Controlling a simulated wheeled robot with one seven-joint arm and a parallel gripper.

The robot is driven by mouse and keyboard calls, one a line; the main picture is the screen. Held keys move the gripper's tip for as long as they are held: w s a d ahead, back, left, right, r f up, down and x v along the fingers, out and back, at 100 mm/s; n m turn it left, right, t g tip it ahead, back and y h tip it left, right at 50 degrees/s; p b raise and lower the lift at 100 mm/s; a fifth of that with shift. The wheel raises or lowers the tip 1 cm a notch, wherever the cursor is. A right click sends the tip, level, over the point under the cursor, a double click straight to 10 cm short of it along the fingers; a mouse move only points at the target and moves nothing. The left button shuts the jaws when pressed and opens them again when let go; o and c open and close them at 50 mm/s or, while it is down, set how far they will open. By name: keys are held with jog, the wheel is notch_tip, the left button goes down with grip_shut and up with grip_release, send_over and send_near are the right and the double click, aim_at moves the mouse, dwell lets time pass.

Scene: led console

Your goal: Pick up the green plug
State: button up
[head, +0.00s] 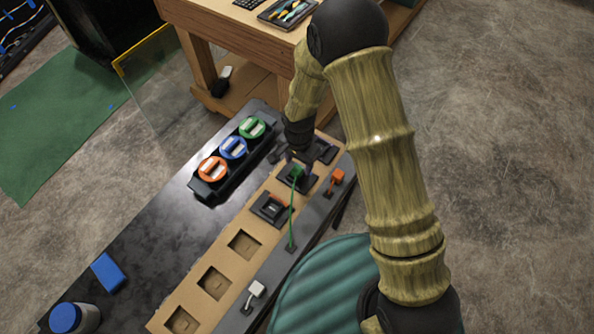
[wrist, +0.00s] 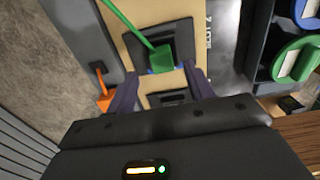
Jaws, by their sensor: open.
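The green plug (head: 297,171) is at a black socket module on the console, with its green cord running down toward the front strip. In the wrist view the green plug (wrist: 161,59) shows against the black socket module (wrist: 170,38), at the gap between the fingertips. My gripper (head: 296,157) is low over the console, right at the plug. In the wrist view my gripper (wrist: 162,70) is open, one finger on each side of the plug. I cannot tell whether either finger touches it. How deep the plug sits in the socket is hidden.
An orange plug (head: 338,176) stands on the grey strip to the right, and a white plug (head: 257,289) nearer the front. Orange, blue and green round knobs (head: 233,148) sit in a black rack to the left. A blue block (head: 108,271) and blue-lidded jar (head: 65,318) lie front left.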

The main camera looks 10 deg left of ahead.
aim_at(297, 169)
jog(key=shift+a+f+p, duration=0.2)
jog(key=shift+f+p, duration=0.45)
jog(key=shift+f, duration=1.3)
jog(key=c, duration=1.1)
